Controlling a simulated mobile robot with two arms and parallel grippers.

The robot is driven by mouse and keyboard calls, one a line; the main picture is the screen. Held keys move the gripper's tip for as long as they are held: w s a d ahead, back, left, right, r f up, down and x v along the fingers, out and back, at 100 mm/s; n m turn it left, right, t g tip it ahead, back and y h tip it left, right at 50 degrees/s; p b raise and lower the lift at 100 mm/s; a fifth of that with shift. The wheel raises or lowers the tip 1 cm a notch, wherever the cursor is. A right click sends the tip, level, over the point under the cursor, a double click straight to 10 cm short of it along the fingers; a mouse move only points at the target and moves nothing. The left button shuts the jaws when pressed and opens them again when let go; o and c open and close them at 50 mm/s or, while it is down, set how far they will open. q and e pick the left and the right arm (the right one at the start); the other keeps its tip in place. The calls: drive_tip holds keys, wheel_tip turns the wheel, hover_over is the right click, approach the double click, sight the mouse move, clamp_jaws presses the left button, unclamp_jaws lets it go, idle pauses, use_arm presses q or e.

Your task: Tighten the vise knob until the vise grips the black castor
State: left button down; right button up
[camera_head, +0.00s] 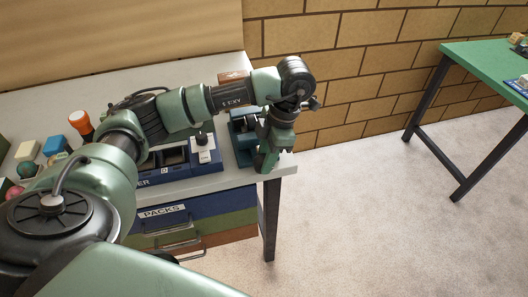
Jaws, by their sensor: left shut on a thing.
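The teal vise (241,139) stands at the right end of the light worktop, partly covered by my arm and gripper. My left gripper (267,160) reaches down from above at the vise's right front side, by the table corner. It is shut on what appears to be the vise knob, which the fingers hide. I cannot make out the black castor clearly, nor whether the vise jaws touch it. My right gripper is not in view.
A blue tray (173,177) with compartments lies left of the vise. An orange-topped bottle (80,122) and small coloured blocks stand farther left. Drawers labelled PACKS (162,212) are under the worktop (215,72). A green table (475,62) stands far right, with open floor between.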

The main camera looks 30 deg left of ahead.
use_arm(q)
drive_tip(key=g+p, duration=0.1)
drive_tip(key=g+y+p, duration=0.1)
drive_tip(key=p, duration=0.1)
drive_tip(key=y+p, duration=0.1)
drive_tip(key=shift+w+d+r+g+p, duration=0.2)
drive_tip(key=shift+w+r+g+p, duration=0.05)
drive_tip(key=shift+w+g+p, duration=0.15)
drive_tip(key=shift+f+g+y+p, duration=0.25)
drive_tip(key=shift+g+y+p, duration=0.45)
drive_tip(key=shift+y+p, duration=0.1)
drive_tip(key=shift+d+f+g+y+p, duration=0.1)
drive_tip(key=shift+f+g+y+p, duration=0.1)
drive_tip(key=shift+g+y+p, duration=0.25)
drive_tip(key=shift+f, duration=0.1)
drive_tip(key=c, duration=1.1)
unclamp_jaws()
drive_tip(key=shift+w, duration=0.1)
